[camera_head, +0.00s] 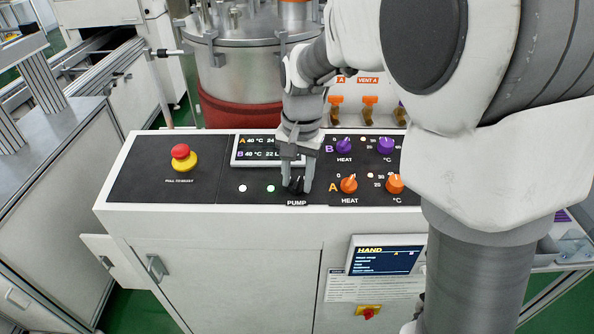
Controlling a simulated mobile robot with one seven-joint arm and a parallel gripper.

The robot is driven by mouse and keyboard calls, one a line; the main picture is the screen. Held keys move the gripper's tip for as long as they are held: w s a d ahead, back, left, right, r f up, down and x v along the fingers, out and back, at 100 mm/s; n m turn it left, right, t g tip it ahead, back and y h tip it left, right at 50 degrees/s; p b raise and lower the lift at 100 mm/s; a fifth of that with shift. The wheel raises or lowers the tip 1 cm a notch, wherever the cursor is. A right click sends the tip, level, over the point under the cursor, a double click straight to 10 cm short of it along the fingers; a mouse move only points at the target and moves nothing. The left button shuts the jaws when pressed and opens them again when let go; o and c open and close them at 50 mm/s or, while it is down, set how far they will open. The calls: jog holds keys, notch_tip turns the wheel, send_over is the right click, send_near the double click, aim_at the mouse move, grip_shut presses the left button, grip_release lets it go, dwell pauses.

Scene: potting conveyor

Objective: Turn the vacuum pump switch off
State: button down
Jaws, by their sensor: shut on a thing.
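The vacuum pump switch (296,185) is a black knob on the black control panel (215,188), just above the label PUMP. My gripper (297,184) reaches down from above with one finger on each side of the knob, shut on it. The fingers hide part of the knob, and I cannot tell which way it points.
A red emergency button (180,152) sits at the panel's left. A display (252,149) is behind my gripper. Purple knobs (344,146) and orange knobs (349,184) are close on the right. A steel vessel (240,75) stands behind the console. My arm hides the panel's right end.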

aim_at(290, 190)
jog(key=n, duration=0.4)
jog(key=shift+h, duration=0.3)
jog(key=shift+a+n+h+p, duration=0.1)
jog(key=shift+n+h+p, duration=0.35)
jog(key=shift+n, duration=2.35)
jog(key=shift+c, duration=2.2)
grip_release()
notch_tip(290, 190, up, 17)
jog(key=a+p, duration=0.1)
jog(key=shift+s+a+r, duration=0.15)
jog(key=shift+s+r, duration=0.05)
jog(key=shift+s, duration=0.15)
